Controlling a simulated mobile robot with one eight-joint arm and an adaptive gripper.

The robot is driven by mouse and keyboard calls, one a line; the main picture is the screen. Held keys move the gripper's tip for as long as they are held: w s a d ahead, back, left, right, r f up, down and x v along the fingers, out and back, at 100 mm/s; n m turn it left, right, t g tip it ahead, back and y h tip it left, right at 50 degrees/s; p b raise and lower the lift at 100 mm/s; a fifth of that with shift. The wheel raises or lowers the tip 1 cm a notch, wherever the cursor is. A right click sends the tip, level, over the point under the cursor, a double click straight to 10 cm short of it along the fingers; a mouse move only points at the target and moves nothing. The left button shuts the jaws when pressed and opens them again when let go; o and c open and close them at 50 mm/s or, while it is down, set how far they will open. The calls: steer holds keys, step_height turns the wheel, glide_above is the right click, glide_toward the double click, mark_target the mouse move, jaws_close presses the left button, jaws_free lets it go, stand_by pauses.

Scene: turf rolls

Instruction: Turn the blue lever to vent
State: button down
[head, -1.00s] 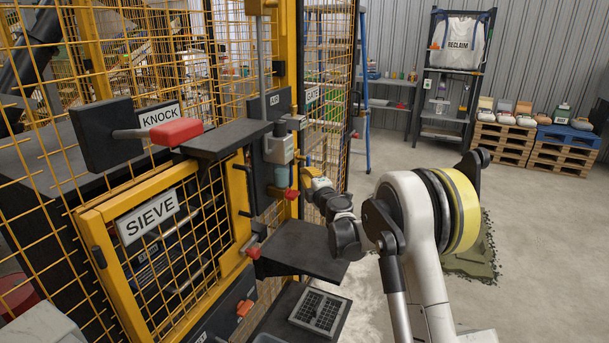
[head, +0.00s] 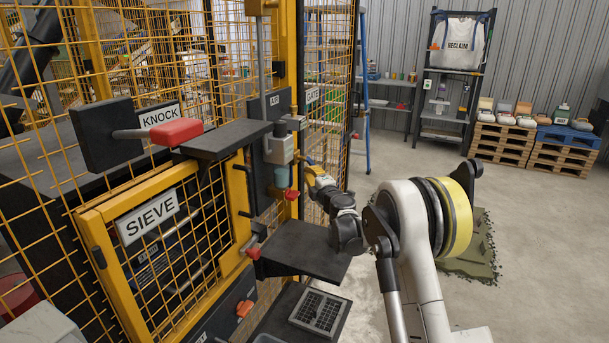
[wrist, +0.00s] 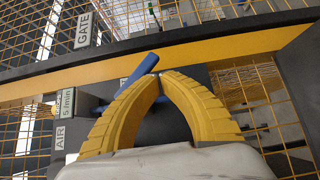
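The blue lever (wrist: 140,67) shows in the wrist view as a slanted bar, its upper end just above my fingertips and its lower part running behind the left finger. My gripper (wrist: 159,76) has two curved yellow fingers whose tips meet. They are at or very near the lever, but I cannot tell whether they touch it. No lever is clearly held between them. In the head view my gripper (head: 309,165) is beside the AIR panel at the yellow post, and the lever cannot be made out there. Any vent marking is not readable.
The AIR sign (wrist: 60,137) and GATE sign (wrist: 83,32) are left in the wrist view, with a yellow rail (wrist: 230,46) across. In the head view, a dark shelf (head: 300,248) lies below my arm, and a red knock handle (head: 176,131) is left.

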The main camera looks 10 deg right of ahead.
steer(key=shift+w+d+r+n+t, duration=0.2)
steer(key=shift+w+d+n+t, duration=0.15)
steer(key=shift+w, duration=0.2)
steer(key=shift+w+d+r+n+t, duration=0.15)
steer(key=shift+w+d+n, duration=0.1)
steer(key=shift+w+d, duration=0.25)
steer(key=s+d+f, duration=0.4)
steer(key=s+f, duration=0.2)
steer(key=f, duration=0.4)
steer(key=shift+s+f, duration=0.3)
steer(key=shift+b, duration=0.3)
